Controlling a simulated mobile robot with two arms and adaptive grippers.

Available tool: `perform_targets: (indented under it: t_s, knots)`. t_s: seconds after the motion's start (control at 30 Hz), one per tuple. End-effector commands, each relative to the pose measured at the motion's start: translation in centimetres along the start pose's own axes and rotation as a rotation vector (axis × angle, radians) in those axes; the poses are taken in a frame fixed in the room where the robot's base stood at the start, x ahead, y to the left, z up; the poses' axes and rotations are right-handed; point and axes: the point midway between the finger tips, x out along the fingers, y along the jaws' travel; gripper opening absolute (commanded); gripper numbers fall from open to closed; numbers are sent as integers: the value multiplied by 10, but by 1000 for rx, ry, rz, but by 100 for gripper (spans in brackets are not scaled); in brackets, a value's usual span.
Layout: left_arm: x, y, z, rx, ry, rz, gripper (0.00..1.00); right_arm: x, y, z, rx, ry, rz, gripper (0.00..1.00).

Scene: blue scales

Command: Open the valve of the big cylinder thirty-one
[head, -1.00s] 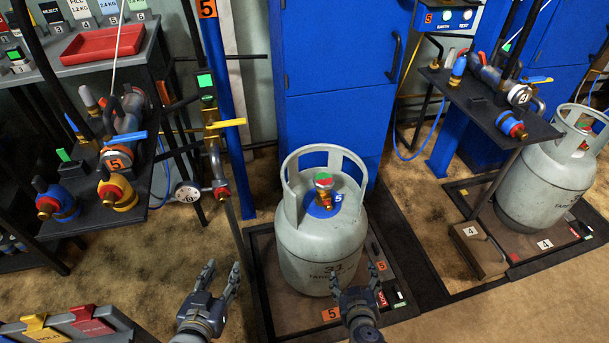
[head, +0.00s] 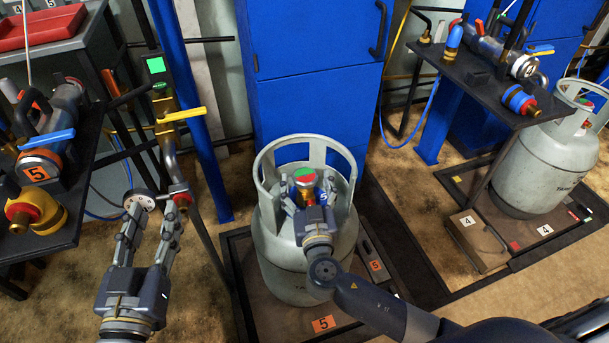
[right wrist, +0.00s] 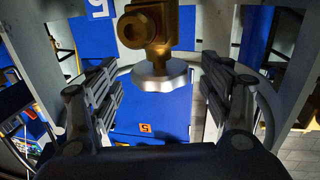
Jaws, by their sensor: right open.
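The big grey cylinder (head: 285,255) stands upright on the scale marked 5; no thirty-one is readable on it. Its valve, with a red and green top (head: 305,175), sits inside the collar. In the right wrist view the brass valve body (right wrist: 158,40) is at the top middle, between the spread fingers. My right gripper (head: 309,196) is open at the valve, reaching over the cylinder's near side; I see no finger closed on it.
The scale platform (head: 262,318) carries an orange 5 label. A blue cabinet (head: 315,100) stands behind. Another cylinder (head: 545,165) stands at scale 4 on the right.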

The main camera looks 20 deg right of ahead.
Motion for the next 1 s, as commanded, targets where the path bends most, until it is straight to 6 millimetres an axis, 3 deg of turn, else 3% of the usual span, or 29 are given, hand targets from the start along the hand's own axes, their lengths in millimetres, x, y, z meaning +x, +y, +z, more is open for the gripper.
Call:
perform_targets:
  t_s: [0.2, 0.53, 0.57, 0.7, 0.77, 1.0]
  knots:
    - [1, 1, -6, 0, 30, 2, 40, 24, 0, 1, -1, -1, -1, 72]
    - [1, 1, -7, -1, 36, 2, 40, 28, 0, 1, 0, -2, -1, 72]
    - [1, 1, -7, -1, 36, 2, 40, 28, 0, 1, 0, -2, -1, 70]
    - [1, 1, -7, -1, 36, 2, 40, 28, 0, 1, 0, -2, -1, 38]
    - [1, 1, -7, -1, 36, 2, 40, 28, 0, 1, 0, -2, -1, 27]
    - [1, 1, -7, -1, 40, 2, 40, 28, 0, 1, 0, -1, -5, 27]
